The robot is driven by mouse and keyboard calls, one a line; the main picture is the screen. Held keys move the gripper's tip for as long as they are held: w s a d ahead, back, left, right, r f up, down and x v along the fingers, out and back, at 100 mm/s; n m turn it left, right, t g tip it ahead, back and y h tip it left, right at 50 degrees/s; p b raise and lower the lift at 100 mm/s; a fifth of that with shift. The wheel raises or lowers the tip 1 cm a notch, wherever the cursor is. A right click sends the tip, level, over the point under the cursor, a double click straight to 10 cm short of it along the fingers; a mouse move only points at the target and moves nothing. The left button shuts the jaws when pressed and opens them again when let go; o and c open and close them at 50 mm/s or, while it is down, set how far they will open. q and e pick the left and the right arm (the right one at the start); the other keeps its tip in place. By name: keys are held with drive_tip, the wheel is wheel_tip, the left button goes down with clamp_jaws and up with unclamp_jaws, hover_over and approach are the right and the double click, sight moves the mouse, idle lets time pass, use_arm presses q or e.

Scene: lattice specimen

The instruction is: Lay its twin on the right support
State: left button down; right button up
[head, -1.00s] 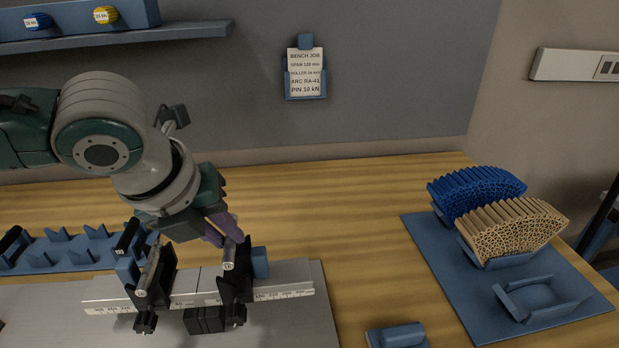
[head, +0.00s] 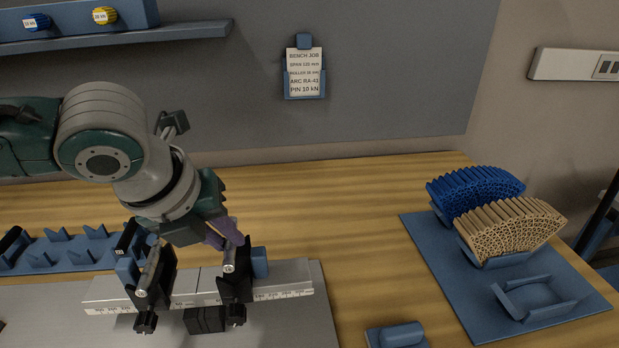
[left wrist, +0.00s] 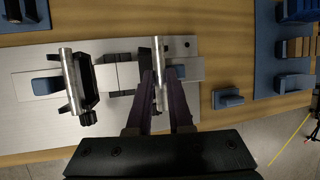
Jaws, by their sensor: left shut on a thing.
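A steel roller (head: 150,268) lies across the black left support (head: 145,297) on the ruled metal beam (head: 197,300). Its twin, another steel roller (head: 230,258), is at the black right support (head: 237,290). My left gripper (head: 228,240) has purple fingers pointing down and is shut on this twin. In the left wrist view the fingers (left wrist: 161,82) close around the twin (left wrist: 158,60), which lines up with the right support; the other roller (left wrist: 72,82) is apart to the left. The fingers hide part of the twin, and I cannot tell whether it fully rests on the support.
A blue rack (head: 75,252) stands at the left. A blue mat (head: 445,270) at the right carries a blue and a tan lattice arc (head: 510,230) and an empty cradle (head: 535,298). A small blue block (head: 397,335) sits near the front. The bench middle is clear.

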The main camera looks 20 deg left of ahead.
sight(227, 253)
use_arm(q)
drive_tip(key=shift+f+b, duration=0.3)
drive_tip(key=shift+f, duration=0.35)
drive_tip(key=shift+f+b, duration=0.55)
drive_tip(key=shift+f, duration=0.35)
idle(0.6)
